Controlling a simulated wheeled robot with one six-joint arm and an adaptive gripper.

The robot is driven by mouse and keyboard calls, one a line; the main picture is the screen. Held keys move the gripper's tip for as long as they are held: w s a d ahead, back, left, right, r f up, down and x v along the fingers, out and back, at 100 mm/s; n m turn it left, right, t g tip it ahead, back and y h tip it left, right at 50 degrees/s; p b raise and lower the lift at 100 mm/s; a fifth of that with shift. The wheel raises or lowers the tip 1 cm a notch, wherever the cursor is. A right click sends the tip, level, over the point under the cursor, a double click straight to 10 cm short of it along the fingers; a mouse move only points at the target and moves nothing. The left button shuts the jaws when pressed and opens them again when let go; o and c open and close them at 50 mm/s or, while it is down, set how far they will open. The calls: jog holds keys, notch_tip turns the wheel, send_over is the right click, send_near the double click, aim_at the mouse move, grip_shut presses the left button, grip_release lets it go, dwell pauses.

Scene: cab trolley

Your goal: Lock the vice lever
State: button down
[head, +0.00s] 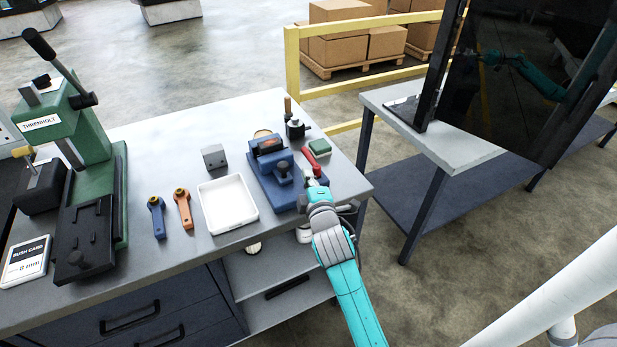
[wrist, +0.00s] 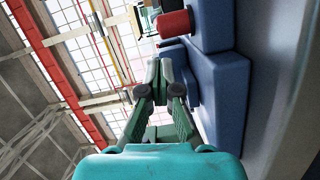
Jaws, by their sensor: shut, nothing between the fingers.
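The blue vice (head: 272,166) stands near the right end of the grey bench. A red lever (head: 309,157) lies along its right side; I take it for the vice lever. My gripper (head: 311,174) is at the near end of this lever, beside the vice. In the wrist view my gripper (wrist: 160,70) is shut with nothing between its fingers. The blue vice body (wrist: 222,85) fills the right of that view, and a red round end (wrist: 174,23) shows beyond the fingertips. I cannot tell whether the fingers touch the lever.
A green block (head: 319,146) and a black fixture (head: 296,129) sit close behind the lever. A white tray (head: 228,203), grey block (head: 214,157), orange tool (head: 183,209) and blue tool (head: 157,217) lie left. A green press (head: 85,150) stands far left.

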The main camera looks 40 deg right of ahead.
aim_at(310, 161)
jog(key=x, duration=0.7)
jog(key=shift+w, duration=0.1)
